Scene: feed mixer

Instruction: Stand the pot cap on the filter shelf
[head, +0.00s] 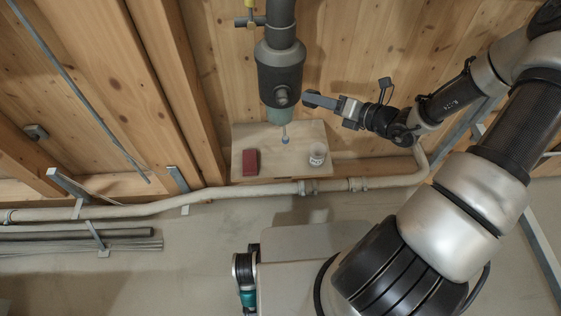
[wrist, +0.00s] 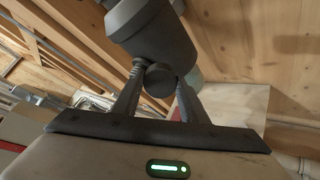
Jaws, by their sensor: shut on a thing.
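My gripper (head: 309,99) is beside the right side of the dark grey filter housing (head: 280,70), high above the shelf. In the wrist view its two fingers (wrist: 159,84) are shut on a dark round part, which I take to be the pot cap (wrist: 158,77). The cap lies close against the housing (wrist: 150,28); I cannot tell whether it is still joined to it. In the head view the cap is not clear apart from the fingers. The pale wooden filter shelf (head: 265,138) is below, against the wall; part of it shows in the wrist view (wrist: 250,104).
A red block (head: 250,162) stands at the shelf's left and a white jar (head: 318,154) at its right. A thin rod with a blue end (head: 285,139) shows below the housing. A pale pipe (head: 240,192) runs below the shelf. Bare board shows between block and jar.

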